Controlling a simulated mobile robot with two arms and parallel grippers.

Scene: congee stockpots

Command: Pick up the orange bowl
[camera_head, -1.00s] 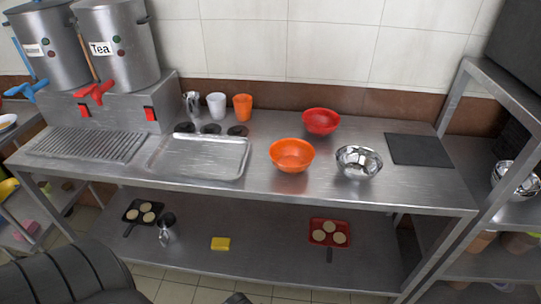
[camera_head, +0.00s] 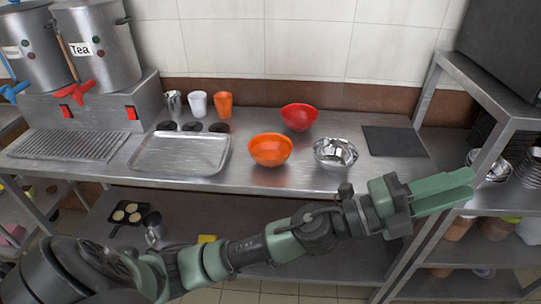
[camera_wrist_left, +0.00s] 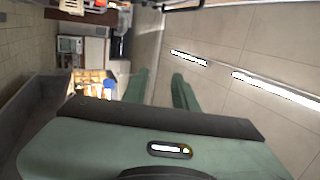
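The orange bowl (camera_head: 270,150) stands upright on the steel counter (camera_head: 300,180), near its front edge, and looks empty. My left arm reaches across in front of the counter from the lower left. Its green-fingered gripper (camera_head: 470,185) is well to the right of the orange bowl, past the metal bowl. In the left wrist view the two fingers (camera_wrist_left: 162,92) are apart with nothing between them, and the orange bowl does not show there. My right gripper is not in view.
A red bowl (camera_head: 299,117) stands behind the orange one, and a shiny metal bowl (camera_head: 336,153) to its right. A steel tray (camera_head: 180,154) lies to the left. An orange cup (camera_head: 224,104) stands behind. A shelf rack (camera_head: 431,100) rises at right, close to my gripper.

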